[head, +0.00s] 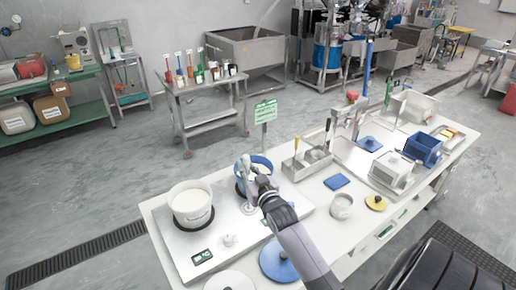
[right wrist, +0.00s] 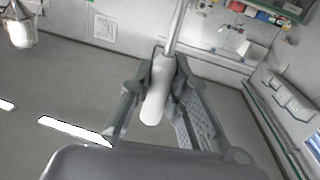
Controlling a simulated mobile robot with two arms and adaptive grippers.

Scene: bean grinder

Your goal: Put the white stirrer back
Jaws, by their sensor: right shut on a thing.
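My right gripper (head: 256,178) is at the scale plate on the near left of the white table, in front of a blue-rimmed container (head: 262,161). It is shut on the white stirrer (head: 246,172). In the right wrist view the stirrer's thick white handle (right wrist: 158,92) lies between the two fingers, and its thin metal shaft runs up out of the picture. The stirrer's lower end is hard to make out in the head view. A steel holder (head: 305,168) with a yellow-handled tool stands to the right of the gripper. My left gripper is not in view.
A white bucket (head: 192,208) stands left of the gripper on the scale plate (head: 172,240). A green sign (head: 265,111) rises behind. A blue lid (head: 277,262), a small grey pot (head: 341,207) and a blue pad (head: 337,182) lie around my arm. A tool trolley (head: 205,95) stands farther back.

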